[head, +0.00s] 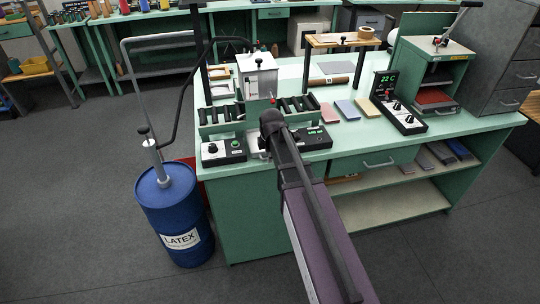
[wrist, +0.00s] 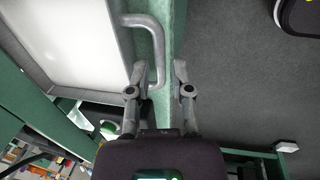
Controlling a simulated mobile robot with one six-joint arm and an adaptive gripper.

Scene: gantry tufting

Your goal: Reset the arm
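My arm reaches up from the bottom of the head view to the front edge of the green bench (head: 240,215). In the head view my gripper is hidden beyond the dark end of the arm, around the machine at the bench front. A grey bar handle (wrist: 155,35) beside a white panel (wrist: 75,40) lies close to the left finger. I cannot tell whether they touch.
A white-fronted machine (head: 258,78) with black racks stands near my arm's end. A control box (head: 398,116) and coloured pads (head: 347,109) are to the right. A blue latex drum (head: 175,215) with a pump stands left of the bench. Grey floor (head: 75,200) is clear farther left.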

